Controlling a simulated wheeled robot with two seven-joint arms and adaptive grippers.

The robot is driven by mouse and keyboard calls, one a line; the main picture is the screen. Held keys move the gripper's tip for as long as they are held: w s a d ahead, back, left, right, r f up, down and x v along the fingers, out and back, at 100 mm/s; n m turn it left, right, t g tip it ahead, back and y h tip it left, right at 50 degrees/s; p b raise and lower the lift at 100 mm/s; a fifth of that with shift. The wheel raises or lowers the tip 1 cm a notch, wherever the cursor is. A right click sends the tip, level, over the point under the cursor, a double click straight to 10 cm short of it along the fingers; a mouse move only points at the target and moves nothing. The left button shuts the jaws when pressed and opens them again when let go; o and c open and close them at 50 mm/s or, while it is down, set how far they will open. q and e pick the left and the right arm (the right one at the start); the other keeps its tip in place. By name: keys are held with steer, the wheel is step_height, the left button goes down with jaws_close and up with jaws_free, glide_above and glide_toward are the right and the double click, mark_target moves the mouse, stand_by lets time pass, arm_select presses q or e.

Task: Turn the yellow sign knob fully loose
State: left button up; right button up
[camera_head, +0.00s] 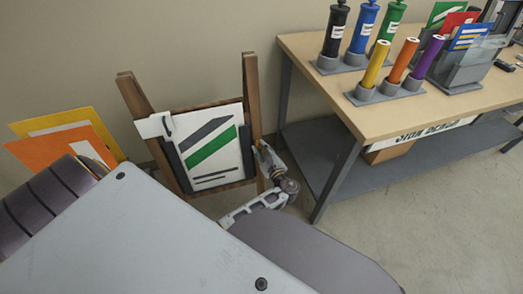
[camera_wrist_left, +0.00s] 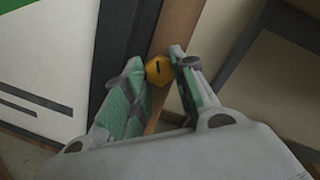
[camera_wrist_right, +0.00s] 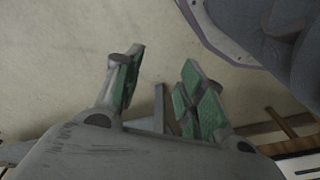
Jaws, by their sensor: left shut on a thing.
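The yellow knob (camera_wrist_left: 158,70) with a dark mark on its face sits at the side of the sign's wooden easel post. My left gripper (camera_wrist_left: 161,62) has its green-padded fingertips on either side of the knob and is shut on it. In the head view my left gripper (camera_head: 259,150) is at the right side of the easel; the knob cannot be made out there. The white sign (camera_head: 209,146) with green and dark stripes sits on the wooden easel (camera_head: 251,75). My right gripper (camera_wrist_right: 160,75) shows only in its wrist view, open and empty.
A wooden-topped table (camera_head: 433,100) with a grey lower shelf stands to the right. Orange and yellow boards (camera_head: 58,142) lean at the left. Floor at the lower right (camera_head: 430,220) is clear.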

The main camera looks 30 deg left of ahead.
arm_select(q)
steer(key=n, duration=0.3)
steer(key=shift+r+g, duration=0.1)
steer(key=shift+g, duration=0.2)
steer(key=n, duration=0.5)
steer(key=shift+r+n+g+h+b, duration=0.1)
steer(key=shift+n+g+h+b, duration=0.2)
steer(key=shift+n+b, duration=0.1)
steer(key=shift+w+n, duration=0.1)
steer(key=shift+n, duration=0.7)
steer(key=shift+r+n, duration=0.1)
steer(key=shift+n, duration=0.9)
steer(key=shift+n+h+b, duration=0.3)
steer(key=shift+n, duration=0.1)
arm_select(e)
steer(key=shift+w+a+r+t, duration=0.15)
steer(key=shift+w+r, duration=0.1)
steer(key=shift+r, duration=0.3)
steer(key=shift+w+a+r+t, duration=0.15)
steer(key=shift+w+r, duration=0.1)
steer(key=shift+r, duration=0.3)
steer(key=shift+s, duration=0.1)
